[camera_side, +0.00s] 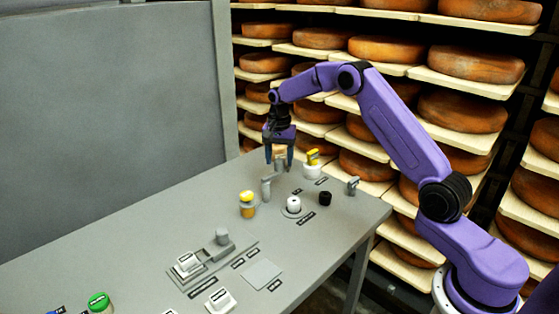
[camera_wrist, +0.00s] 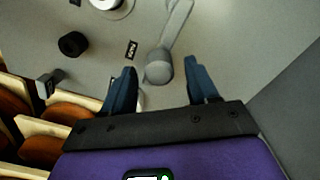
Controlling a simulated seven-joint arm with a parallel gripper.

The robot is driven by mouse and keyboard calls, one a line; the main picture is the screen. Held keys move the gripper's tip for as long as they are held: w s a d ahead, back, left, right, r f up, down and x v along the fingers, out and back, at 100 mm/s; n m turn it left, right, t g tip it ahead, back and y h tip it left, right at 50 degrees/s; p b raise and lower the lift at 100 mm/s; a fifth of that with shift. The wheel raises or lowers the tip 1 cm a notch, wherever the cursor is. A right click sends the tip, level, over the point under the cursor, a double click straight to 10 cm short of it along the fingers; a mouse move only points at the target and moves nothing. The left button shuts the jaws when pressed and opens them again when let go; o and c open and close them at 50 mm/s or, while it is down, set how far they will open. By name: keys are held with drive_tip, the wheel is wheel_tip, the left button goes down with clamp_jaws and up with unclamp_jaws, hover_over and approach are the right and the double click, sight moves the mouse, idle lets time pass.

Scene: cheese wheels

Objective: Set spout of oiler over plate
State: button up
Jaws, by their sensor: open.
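A grey swivel-like piece, which I take for the oiler, has a round post (camera_side: 280,164) and an arm (camera_side: 267,188) reaching toward the front left. In the wrist view its round end (camera_wrist: 158,68) lies between my fingers, with the arm (camera_wrist: 178,22) running up and slightly right. My gripper (camera_side: 279,164) points down over the post, open, with one finger on each side. Contact cannot be told. A flat grey square (camera_side: 262,275) on the front part of the table may be the plate; it is not seen in the wrist view.
A yellow-topped cylinder (camera_side: 247,204), a white knob (camera_side: 293,204), a black knob (camera_side: 325,198) and a white holder with a yellow piece (camera_side: 312,168) stand close by. A grey slide fixture (camera_side: 212,260) is nearer the front. A grey wall (camera_side: 120,120) borders the table.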

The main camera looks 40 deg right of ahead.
drive_tip(key=shift+f, duration=0.5)
clamp_jaws()
drive_tip(key=shift+s, duration=0.1)
drive_tip(key=s+a+m, duration=0.4)
drive_tip(key=s+m, duration=0.2)
drive_tip(key=m, duration=0.9)
drive_tip(key=shift+a, duration=0.2)
idle(0.5)
